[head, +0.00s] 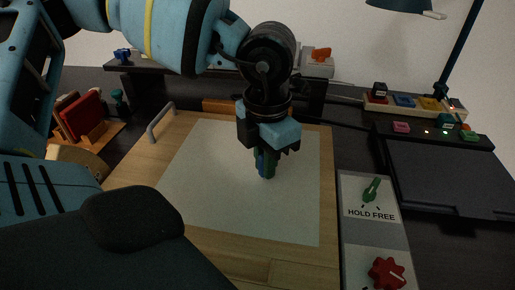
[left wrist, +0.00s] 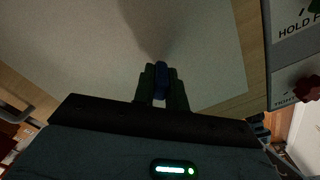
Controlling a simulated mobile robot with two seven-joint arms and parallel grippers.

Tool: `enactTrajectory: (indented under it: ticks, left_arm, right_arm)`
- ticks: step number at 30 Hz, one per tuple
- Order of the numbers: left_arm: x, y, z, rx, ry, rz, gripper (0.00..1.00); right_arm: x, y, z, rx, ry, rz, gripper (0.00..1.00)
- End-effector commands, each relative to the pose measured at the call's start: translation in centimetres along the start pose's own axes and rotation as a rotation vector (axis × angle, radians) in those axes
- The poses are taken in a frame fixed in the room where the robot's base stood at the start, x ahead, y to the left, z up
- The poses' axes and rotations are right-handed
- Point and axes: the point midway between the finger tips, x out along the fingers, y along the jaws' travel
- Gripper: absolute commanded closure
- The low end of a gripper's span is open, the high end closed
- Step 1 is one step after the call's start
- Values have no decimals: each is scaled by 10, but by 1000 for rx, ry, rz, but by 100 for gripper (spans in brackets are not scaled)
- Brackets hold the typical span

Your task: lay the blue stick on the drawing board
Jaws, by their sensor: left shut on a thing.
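The drawing board (head: 222,258) is light wood with a large pale sheet (head: 210,190) on it. It fills the middle of the head view, with a metal handle (head: 160,122) at its left side. My left gripper (head: 265,165) points down over the sheet, right of its middle. It is shut on the blue stick (head: 261,165), which is mostly hidden between the dark green fingers. In the left wrist view the blue stick (left wrist: 161,80) shows end-on between the fingertips. I cannot tell whether the stick touches the sheet. My right gripper is not in view.
Right of the board is a panel (head: 372,229) with a green knob (head: 371,189) marked HOLD FREE and a red knob (head: 387,273). Beyond are a dark pad (head: 450,175), small coloured blocks and a lamp (head: 403,5). Red books (head: 83,118) stand at left. The sheet is otherwise clear.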

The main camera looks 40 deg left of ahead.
Motion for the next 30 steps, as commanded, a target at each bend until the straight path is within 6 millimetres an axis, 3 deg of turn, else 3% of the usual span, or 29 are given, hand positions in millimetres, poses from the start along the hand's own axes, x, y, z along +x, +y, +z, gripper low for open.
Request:
enactTrajectory:
  ticks: [10, 15, 16, 21, 30]
  left_arm:
    - [2, -2, 1, 0, -2, 0, 100]
    - [7, -2, 1, 0, 0, 0, 100]
    - [7, -2, 1, 0, 0, 0, 85]
    - [6, -2, 1, 0, -1, 0, 65]
    - [5, -2, 1, 0, -1, 0, 65]
  right_arm:
    - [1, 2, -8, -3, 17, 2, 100]
    - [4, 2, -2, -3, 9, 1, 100]
    - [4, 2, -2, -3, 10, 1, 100]
    - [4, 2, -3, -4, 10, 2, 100]
    - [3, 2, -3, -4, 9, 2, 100]
